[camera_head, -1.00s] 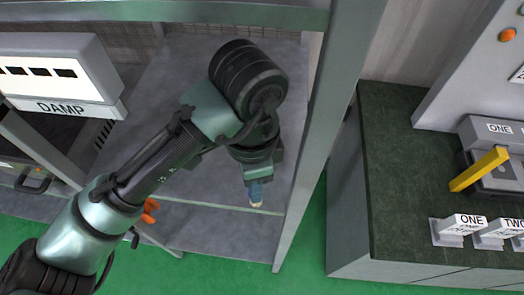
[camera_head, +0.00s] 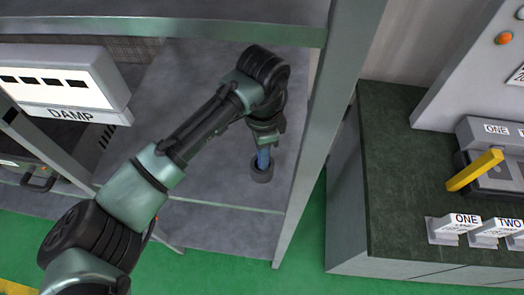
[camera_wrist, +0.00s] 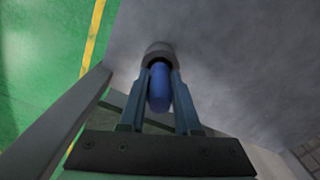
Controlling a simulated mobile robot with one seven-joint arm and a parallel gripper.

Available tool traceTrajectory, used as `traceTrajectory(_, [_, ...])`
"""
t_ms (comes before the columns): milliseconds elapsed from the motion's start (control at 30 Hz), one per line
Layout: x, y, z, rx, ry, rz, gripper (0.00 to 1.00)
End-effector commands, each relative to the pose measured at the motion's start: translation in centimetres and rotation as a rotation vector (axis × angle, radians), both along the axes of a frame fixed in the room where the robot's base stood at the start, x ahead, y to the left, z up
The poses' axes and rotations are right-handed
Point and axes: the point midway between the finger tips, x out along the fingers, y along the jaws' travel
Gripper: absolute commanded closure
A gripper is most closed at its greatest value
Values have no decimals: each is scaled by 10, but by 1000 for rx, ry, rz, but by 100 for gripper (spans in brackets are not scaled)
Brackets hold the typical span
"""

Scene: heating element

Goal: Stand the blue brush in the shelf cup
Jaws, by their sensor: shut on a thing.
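The blue brush (camera_head: 264,157) is held in my gripper (camera_head: 264,148), which points down over the shelf. The shelf cup (camera_head: 262,173) is a small dark grey round cup on the grey shelf. The brush's lower end meets the cup's opening and its pale tip is out of sight, apparently inside. In the wrist view the blue brush (camera_wrist: 160,92) lies between both fingers of my gripper (camera_wrist: 159,76), with the grey cup (camera_wrist: 160,50) just beyond the fingertips. How deep the brush sits cannot be told.
A green-grey upright post (camera_head: 325,120) stands close to the right of the cup. A shelf beam (camera_head: 200,32) crosses above. A white box marked DAMP (camera_head: 65,85) is at left. A dark counter (camera_head: 395,180) with labelled blocks is at right. The shelf (camera_head: 195,90) around the cup is clear.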

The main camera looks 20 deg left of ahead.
Motion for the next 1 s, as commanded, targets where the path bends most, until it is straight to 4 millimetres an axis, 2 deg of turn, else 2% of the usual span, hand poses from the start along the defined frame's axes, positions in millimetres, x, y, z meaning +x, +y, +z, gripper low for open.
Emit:
traceTrajectory(100, [0,1,-9,1,0,1,100])
traceTrajectory(467, [0,0,-13,1,-1,0,100])
traceTrajectory(500, [0,0,-13,1,-1,-1,65])
traceTrajectory(633, [0,0,-13,1,-1,-1,42])
traceTrajectory(667, [0,0,-13,1,-1,-1,38])
traceTrajectory(1000, [0,1,-7,3,-2,0,38])
